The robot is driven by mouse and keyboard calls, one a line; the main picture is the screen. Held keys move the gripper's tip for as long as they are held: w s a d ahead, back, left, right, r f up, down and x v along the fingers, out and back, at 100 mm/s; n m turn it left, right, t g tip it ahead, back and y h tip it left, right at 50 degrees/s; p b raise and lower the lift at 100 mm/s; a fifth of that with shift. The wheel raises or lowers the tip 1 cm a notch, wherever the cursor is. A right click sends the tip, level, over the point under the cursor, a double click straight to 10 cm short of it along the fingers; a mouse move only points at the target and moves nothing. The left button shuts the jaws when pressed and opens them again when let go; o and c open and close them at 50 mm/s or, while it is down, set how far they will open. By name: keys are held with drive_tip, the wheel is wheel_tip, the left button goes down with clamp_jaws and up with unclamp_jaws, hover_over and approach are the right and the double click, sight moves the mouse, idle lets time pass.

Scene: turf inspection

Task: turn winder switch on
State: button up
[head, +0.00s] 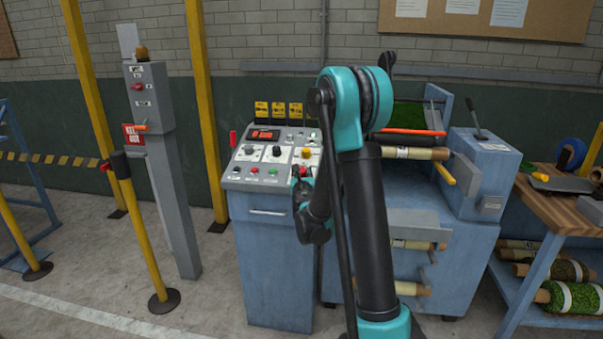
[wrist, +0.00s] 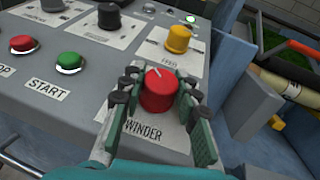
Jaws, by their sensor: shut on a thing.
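The red winder switch (wrist: 158,92) is a round knob on the sloped grey control panel (wrist: 90,110), above a label reading WINDER. Its white pointer line slants to the upper left in the wrist view. My gripper (wrist: 159,85) is shut on this knob, with dark-padded fingers along its left and right sides. In the head view my gripper (head: 301,174) is at the panel's right front, partly behind my own arm, and the knob is hard to make out there.
A yellow knob (wrist: 178,39) and a black knob (wrist: 109,16) sit close behind on the panel. A red button (wrist: 21,44) and a green START button (wrist: 69,63) are to the left. A roller machine (head: 480,170) stands to the right.

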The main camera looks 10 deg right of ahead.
drive_tip(key=shift+a+m+h, duration=0.1)
drive_tip(key=shift+m+h, duration=0.2)
drive_tip(key=shift+m, duration=0.1)
drive_tip(key=m+h, duration=0.2)
drive_tip(key=h, duration=0.1)
drive_tip(key=shift+m+g, duration=0.3)
drive_tip(key=shift+g, duration=0.1)
drive_tip(key=m+g+h, duration=0.2)
drive_tip(key=m+h, duration=0.1)
drive_tip(key=m+g+h, duration=0.2)
drive_tip(key=m+h, duration=0.1)
drive_tip(key=m, duration=0.1)
drive_tip(key=m+g+h, duration=0.3)
drive_tip(key=m+g, duration=0.1)
drive_tip(key=shift+g, duration=0.4)
drive_tip(key=shift+m+g+h, duration=0.4)
drive_tip(key=shift+m+g, duration=2.3)
drive_tip(key=shift+g, duration=0.3)
drive_tip(key=o, duration=1.2)
